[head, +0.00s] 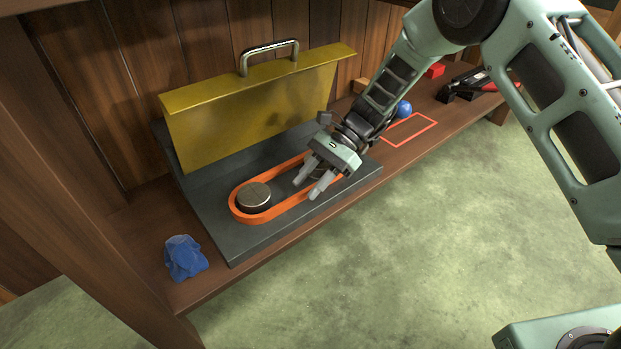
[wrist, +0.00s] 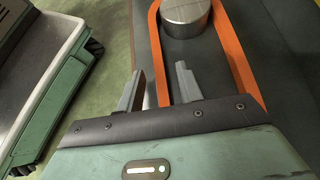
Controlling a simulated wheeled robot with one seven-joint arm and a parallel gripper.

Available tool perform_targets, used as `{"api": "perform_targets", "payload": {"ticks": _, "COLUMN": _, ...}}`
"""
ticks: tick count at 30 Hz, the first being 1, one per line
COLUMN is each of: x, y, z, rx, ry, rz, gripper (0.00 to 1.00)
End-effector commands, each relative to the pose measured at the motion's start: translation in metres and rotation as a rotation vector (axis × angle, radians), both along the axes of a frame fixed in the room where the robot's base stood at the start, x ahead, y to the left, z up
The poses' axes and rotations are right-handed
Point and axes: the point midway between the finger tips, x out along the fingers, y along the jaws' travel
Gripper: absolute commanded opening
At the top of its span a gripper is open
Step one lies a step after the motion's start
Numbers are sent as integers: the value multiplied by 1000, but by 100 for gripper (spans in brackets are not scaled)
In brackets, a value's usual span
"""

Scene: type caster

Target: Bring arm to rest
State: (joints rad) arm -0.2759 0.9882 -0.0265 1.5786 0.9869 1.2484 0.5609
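My arm reaches down from the upper right in the head view. My gripper (head: 314,186) is over the dark base plate near its front edge, beside the orange belt. The belt's right end is hidden behind my gripper. The pulley also shows in the wrist view (wrist: 186,17). I cannot tell whether a fingertip touches the belt.
A yellow cover with a metal handle (head: 250,100) stands raised behind the belt. A blue cloth (head: 184,258) lies at the shelf's left end. A blue ball (head: 403,109), an orange-red outline (head: 409,130), a red block (head: 434,70) and a red-black tool (head: 475,82) are on the right. The green floor in front is clear.

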Motion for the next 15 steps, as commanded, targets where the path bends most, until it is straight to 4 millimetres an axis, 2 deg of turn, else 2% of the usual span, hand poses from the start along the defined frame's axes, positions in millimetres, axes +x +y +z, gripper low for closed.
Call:
{"api": "perform_targets", "payload": {"ticks": 9, "x": 1, "y": 0, "z": 63, "rx": 8, "ry": -3, "rz": 1, "gripper": 36}}
{"api": "perform_targets", "payload": {"ticks": 15, "x": 0, "y": 0, "z": 94, "rx": 9, "ry": -3, "rz": 3, "gripper": 36}}
